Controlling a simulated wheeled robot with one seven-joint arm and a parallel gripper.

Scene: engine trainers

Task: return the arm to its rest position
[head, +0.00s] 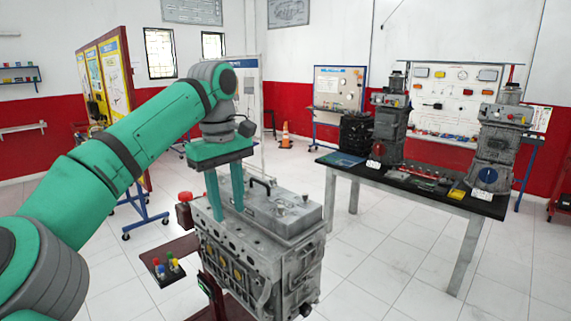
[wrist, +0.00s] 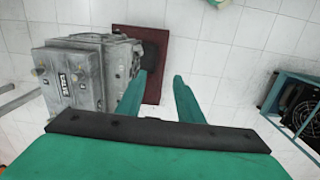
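My green arm (head: 135,130) reaches from the lower left of the head view and bends down at the wrist. My gripper (head: 228,212) points down, with its two green fingers apart and nothing visible between them. In the head view the fingers overlap the top of a grey engine block (head: 262,262); whether they touch it I cannot tell. In the wrist view my gripper (wrist: 160,75) also shows an empty gap, and the engine (wrist: 75,85) is to the left of the fingers.
A dark table (head: 340,160) with several engine parts stands at the right. A small tray (head: 152,262) with coloured knobs is beside the engine. A yellow display board (head: 107,80) stands behind my arm. A blue-framed unit (wrist: 285,95) is at right in the wrist view. White floor lies between.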

